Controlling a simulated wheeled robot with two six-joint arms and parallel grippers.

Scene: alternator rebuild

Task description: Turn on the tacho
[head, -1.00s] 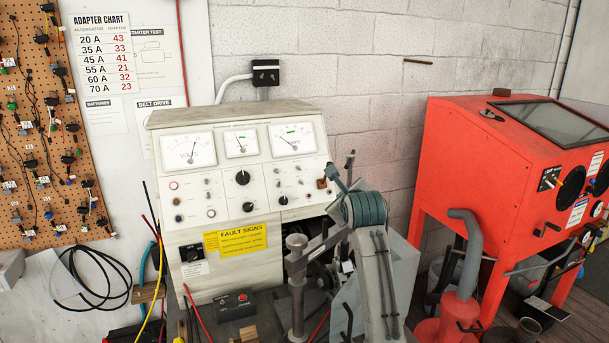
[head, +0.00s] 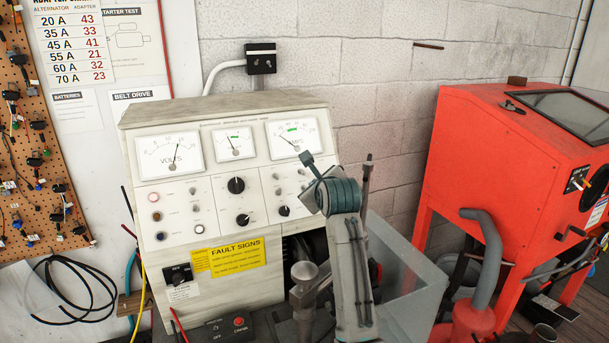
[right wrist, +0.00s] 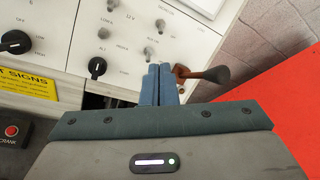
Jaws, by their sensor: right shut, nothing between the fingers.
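The pale test bench panel (head: 205,218) carries three dials, several small toggle switches and black knobs. A brown fitting with a flared dark end (right wrist: 207,75) is just right of the fingers. My left gripper is not in view.
A black knob (right wrist: 97,68) is left of the fingers. A yellow fault signs label (head: 237,258) is low on the panel. A red cabinet (head: 455,140) stands to the right, with a grey hose (head: 487,255) before it. A crank box (head: 222,329) is below.

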